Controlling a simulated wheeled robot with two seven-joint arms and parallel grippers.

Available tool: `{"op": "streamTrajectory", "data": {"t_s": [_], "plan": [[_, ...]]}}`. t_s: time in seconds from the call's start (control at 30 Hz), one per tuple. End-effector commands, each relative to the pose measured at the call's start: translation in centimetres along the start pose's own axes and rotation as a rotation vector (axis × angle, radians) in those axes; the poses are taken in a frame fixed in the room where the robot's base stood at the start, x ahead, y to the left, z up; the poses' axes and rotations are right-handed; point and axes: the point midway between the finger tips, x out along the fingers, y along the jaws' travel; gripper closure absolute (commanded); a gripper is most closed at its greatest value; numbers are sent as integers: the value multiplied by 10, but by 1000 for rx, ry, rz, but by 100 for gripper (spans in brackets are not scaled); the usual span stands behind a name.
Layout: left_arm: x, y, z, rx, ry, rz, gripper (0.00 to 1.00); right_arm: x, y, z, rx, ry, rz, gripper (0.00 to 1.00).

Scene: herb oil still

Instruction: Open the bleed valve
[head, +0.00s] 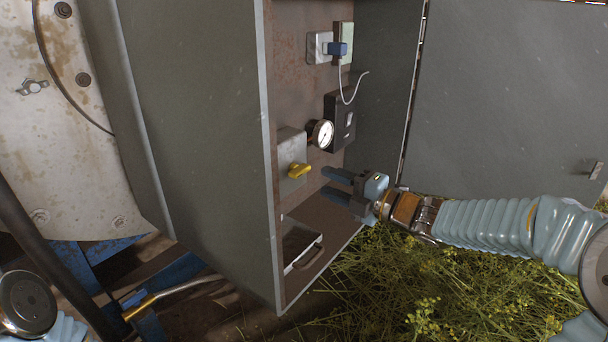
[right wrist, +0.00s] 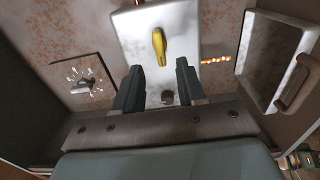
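The bleed valve appears to be the yellow lever (head: 299,170) on a pale grey box (head: 290,145) inside the open cabinet. In the right wrist view the yellow lever (right wrist: 159,46) points along the approach, just beyond my fingertips. My right gripper (head: 326,184) comes in from the right, a little right of and below the lever in the head view. Its two fingers are apart with nothing between them, as the right wrist view (right wrist: 159,72) also shows. The lever is not touched. My left gripper is out of the picture.
A blue plug with a white cable (head: 350,95) hangs higher up. A handled drawer or tray (head: 302,248) is below. The cabinet door (head: 510,110) stands open at right.

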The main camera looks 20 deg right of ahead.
Motion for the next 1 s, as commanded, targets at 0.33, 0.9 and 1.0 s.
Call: {"op": "streamTrajectory", "data": {"t_s": [0.33,0.9,1.0], "plan": [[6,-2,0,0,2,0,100,63,0,0,0,1,1,60],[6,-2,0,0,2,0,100,72,0,0,1,-1,0,84],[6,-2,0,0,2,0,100,72,0,0,1,-1,0,100]]}}
